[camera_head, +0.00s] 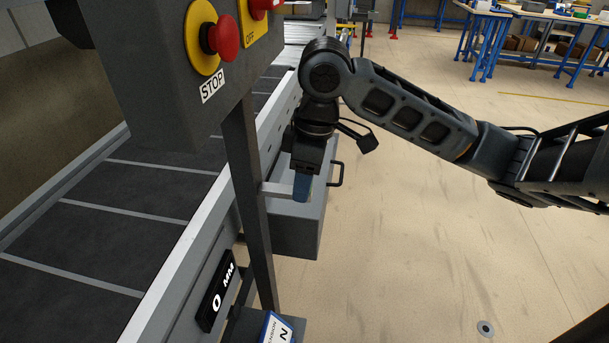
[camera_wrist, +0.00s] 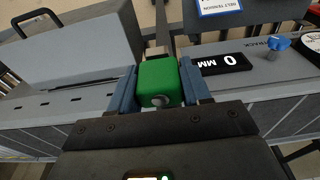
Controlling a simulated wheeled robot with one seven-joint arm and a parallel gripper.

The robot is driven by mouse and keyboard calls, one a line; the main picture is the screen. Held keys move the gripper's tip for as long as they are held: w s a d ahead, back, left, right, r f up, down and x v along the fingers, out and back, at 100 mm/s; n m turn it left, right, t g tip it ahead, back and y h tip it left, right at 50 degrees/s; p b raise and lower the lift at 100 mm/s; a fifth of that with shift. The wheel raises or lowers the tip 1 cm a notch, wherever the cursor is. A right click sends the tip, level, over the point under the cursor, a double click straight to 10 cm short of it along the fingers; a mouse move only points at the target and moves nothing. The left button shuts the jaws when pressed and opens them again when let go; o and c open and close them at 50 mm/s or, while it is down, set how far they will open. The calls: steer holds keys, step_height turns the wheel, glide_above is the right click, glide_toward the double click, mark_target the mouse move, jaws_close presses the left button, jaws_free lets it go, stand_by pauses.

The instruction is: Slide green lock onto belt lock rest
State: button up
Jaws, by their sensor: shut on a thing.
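The green lock (camera_wrist: 160,82) is a small green block with a grey round spot on its near face. It shows in the wrist view between the two blue fingers of my gripper (camera_wrist: 160,92), which is shut on it. In the head view my gripper (camera_head: 302,187) points down beside the conveyor's side rail, over a grey box, and the lock is hidden there. A light beige block (camera_wrist: 157,52) shows just beyond the lock in the wrist view; I cannot tell whether they touch, or whether it is the belt lock rest.
The conveyor belt (camera_head: 120,225) lies left. A dark post (camera_head: 248,190) carries the STOP panel (camera_head: 165,75) close to my gripper. The grey box (camera_head: 295,230) has a handle (camera_head: 337,174). A "0 MM" display (camera_head: 216,297) and blue knob (camera_wrist: 278,43) are nearby.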

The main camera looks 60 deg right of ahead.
steer(key=shift+f, duration=0.25)
steer(key=o, duration=1)
steer(key=r, duration=0.5)
steer(key=s+r, duration=0.1)
steer(key=r, duration=0.1)
steer(key=shift+d+r, duration=0.2)
steer(key=shift+r, duration=0.1)
steer(key=shift+s, duration=0.1)
